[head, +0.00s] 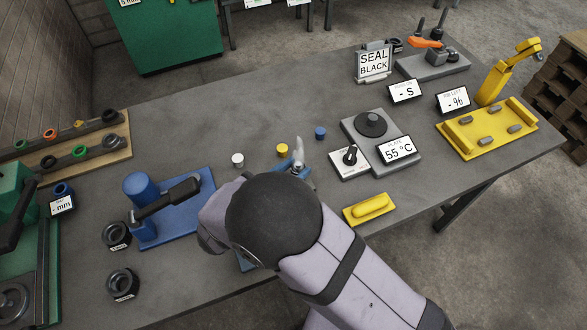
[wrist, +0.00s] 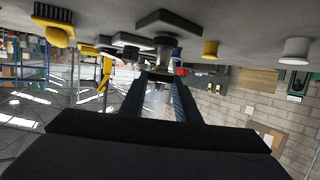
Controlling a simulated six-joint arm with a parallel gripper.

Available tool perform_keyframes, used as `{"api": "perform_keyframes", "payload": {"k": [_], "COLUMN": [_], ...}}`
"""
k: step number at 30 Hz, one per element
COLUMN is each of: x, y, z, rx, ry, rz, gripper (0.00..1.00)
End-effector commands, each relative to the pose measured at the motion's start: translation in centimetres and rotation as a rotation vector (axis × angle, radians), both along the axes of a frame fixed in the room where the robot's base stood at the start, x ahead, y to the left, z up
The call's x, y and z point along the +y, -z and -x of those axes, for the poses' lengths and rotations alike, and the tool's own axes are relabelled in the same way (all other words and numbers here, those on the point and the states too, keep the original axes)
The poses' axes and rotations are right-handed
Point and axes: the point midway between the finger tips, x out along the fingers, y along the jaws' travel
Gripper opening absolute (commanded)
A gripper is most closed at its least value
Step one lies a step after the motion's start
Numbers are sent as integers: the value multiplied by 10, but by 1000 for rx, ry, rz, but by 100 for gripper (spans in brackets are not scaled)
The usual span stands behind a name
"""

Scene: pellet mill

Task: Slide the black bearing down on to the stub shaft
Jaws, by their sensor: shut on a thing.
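My gripper (head: 297,166) is mostly hidden behind my own wrist in the head view, low over the middle of the table. In the wrist view my gripper's two fingers (wrist: 163,75) are close together, with a small dark round piece (wrist: 163,48) at their tips. It looks like the black bearing, but its bore and edges do not show clearly. A flat grey block (wrist: 178,22) lies beyond the tips. I cannot tell whether the piece touches it.
White (head: 238,160), yellow (head: 282,150) and blue (head: 320,133) pots stand behind my gripper. A hot plate (head: 408,163) reading 55 °C and a yellow pad (head: 370,208) are to the right. A blue fixture (head: 190,218) and two black rings (head: 117,236) are to the left.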

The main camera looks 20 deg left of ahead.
Motion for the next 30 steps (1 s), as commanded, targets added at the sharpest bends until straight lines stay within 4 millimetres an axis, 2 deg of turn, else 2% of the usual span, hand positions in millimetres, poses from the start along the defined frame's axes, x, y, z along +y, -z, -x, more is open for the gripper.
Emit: {"api": "perform_keyframes", "payload": {"k": [30], "x": [0], "y": [-14], "z": [0], "rx": [-1], "ry": [0], "rz": [0], "gripper": [0]}}
